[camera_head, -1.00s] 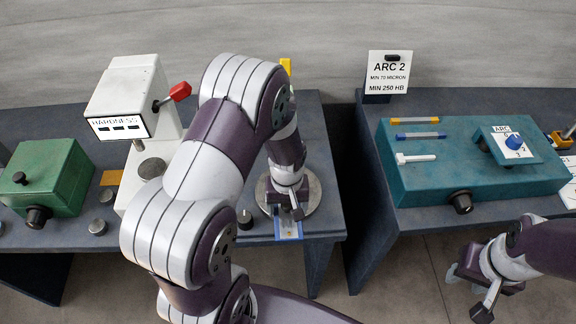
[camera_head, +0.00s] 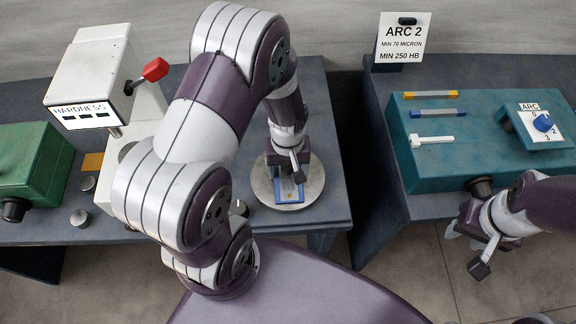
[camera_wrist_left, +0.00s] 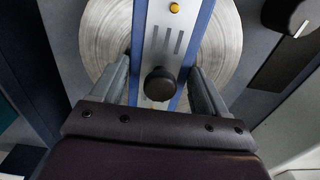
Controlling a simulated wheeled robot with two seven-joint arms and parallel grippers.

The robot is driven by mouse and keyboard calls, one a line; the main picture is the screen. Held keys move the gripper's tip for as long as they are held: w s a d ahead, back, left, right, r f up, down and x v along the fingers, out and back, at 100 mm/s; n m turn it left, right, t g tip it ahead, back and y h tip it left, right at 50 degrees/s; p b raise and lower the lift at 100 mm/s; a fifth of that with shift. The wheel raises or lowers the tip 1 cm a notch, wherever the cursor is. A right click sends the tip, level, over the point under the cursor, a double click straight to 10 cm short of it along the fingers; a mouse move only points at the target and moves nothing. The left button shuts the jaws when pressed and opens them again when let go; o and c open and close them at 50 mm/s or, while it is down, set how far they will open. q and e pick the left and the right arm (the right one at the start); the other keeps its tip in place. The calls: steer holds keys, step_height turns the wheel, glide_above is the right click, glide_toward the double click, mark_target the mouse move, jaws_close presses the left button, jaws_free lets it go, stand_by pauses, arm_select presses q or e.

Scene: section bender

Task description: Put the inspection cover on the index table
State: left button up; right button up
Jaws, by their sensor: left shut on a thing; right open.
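The inspection cover (camera_head: 288,193) is a blue plate with a silver strip. In the left wrist view the cover (camera_wrist_left: 168,50) shows a black knob and a yellow button. My left gripper (camera_head: 287,170) is shut on the cover, with a finger at each side of it in the wrist view. The cover is over the index table (camera_head: 314,187), a round metal disc that also shows in the wrist view (camera_wrist_left: 101,40). I cannot tell whether the cover touches the disc. My right gripper (camera_head: 466,249) is open and empty, in front of the right-hand bench.
A white hardness tester (camera_head: 95,75) with a red lever and a green box (camera_head: 30,165) stand to the left. A small dark knob stands beside the disc. A teal unit (camera_head: 450,165) and an ARC 2 sign (camera_head: 402,38) are on the right bench, across a gap.

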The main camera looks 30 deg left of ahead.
mark_target(287, 167)
arm_select(q)
steer(key=o, duration=1.3)
steer(key=shift+s+d, duration=0.1)
step_height(287, 167, up, 12)
steer(key=s+m, duration=0.1)
steer(key=m, duration=0.1)
steer(key=s+d+m+t, duration=0.1)
steer(key=s+m, duration=0.1)
steer(key=s+d+r+m, duration=0.1)
steer(key=m, duration=0.1)
steer(key=shift+s+d+r+m, duration=0.1)
steer(key=shift+s+d+m, duration=0.1)
steer(key=shift+m, duration=0.1)
